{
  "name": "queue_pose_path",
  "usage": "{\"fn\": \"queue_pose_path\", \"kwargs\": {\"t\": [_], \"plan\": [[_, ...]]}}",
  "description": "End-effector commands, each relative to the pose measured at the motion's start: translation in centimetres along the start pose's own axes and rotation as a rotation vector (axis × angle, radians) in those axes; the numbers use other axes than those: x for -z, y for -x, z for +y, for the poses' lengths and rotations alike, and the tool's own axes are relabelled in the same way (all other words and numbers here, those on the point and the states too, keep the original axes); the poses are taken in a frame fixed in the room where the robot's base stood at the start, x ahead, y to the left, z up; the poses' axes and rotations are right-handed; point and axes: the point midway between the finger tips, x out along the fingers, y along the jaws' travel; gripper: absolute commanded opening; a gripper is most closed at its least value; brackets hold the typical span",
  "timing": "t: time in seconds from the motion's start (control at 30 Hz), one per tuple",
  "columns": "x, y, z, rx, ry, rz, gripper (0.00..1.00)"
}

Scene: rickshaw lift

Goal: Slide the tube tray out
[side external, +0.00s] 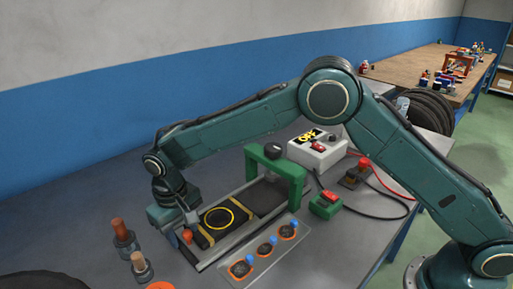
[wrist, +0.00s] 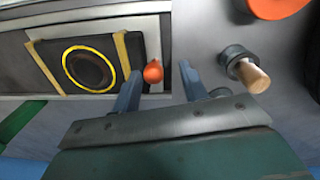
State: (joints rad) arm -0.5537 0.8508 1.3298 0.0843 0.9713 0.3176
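The tube tray (side external: 206,236) is a dark slab with a yellow ring and tan straps, lying in a channel on the grey bench. It also shows in the wrist view (wrist: 118,82). An orange-red knob (side external: 187,236) stands at its near-left end. In the wrist view the knob (wrist: 153,72) shows between my gripper's fingers, closer to the left finger. My gripper (wrist: 160,70) is open, with a wide gap between its fingers. In the side view my gripper (side external: 190,217) is at the knob end of the tray. I cannot tell whether a finger touches the knob.
A green arch (side external: 276,172) straddles the channel. A panel with several orange-and-blue pieces (side external: 265,248) lies alongside. Wooden-handled tools (side external: 122,236) stand left of the tray. A switch box (side external: 318,150) and a green box with a red button (side external: 325,205) stand to the right.

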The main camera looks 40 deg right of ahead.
Motion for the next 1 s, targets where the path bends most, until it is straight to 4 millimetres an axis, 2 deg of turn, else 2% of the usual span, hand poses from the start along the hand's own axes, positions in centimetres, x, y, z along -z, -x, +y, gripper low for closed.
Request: {"fn": "queue_pose_path", "kwargs": {"t": [0.27,0.47,0.67,1.0], "plan": [[-0.1,0.0,0.3,-0.003,-0.005,-0.005,0.43],[0.0,0.7,0.3,-0.004,-0.005,-0.005,0.43],[0.0,2.9,0.3,-0.003,-0.005,-0.003,0.43],[0.0,8.6,0.2,-0.002,-0.004,-0.001,0.43]]}}
